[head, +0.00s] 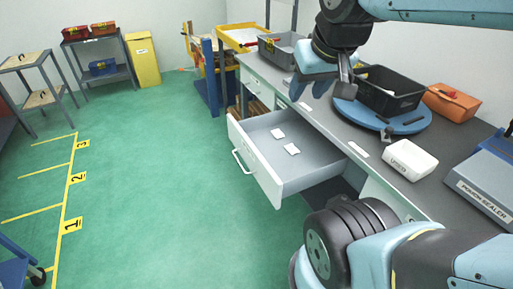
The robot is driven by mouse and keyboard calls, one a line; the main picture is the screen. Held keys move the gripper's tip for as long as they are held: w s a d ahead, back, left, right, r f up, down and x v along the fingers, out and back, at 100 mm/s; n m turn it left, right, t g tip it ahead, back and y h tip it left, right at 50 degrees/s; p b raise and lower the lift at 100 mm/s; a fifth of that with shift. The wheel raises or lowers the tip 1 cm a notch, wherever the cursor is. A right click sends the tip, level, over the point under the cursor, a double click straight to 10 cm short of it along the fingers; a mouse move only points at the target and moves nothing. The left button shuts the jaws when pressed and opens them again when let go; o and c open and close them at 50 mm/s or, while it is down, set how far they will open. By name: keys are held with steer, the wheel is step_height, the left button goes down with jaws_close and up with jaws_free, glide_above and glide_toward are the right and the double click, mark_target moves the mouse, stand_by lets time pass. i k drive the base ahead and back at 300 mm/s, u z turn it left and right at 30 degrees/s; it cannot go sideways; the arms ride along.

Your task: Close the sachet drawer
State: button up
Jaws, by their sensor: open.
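The white sachet drawer (262,170) is pulled well out from under the grey worktop, in the middle of the head view. A bar handle (242,161) sits on its front face, which faces the green floor. Two small white sachets (291,149) lie apart on the drawer's grey bottom. My gripper (310,86) is open above the worktop, behind and above the drawer and apart from its handle. Nothing shows clearly between the fingers, though they are small in view.
A closed drawer (256,82) is farther back. Green floor left of the drawer is clear.

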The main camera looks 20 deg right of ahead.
mark_target(281, 174)
steer(key=k, duration=0.4)
steer(key=u, duration=0.05)
steer(key=i, duration=1)
steer(key=u, duration=0.8)
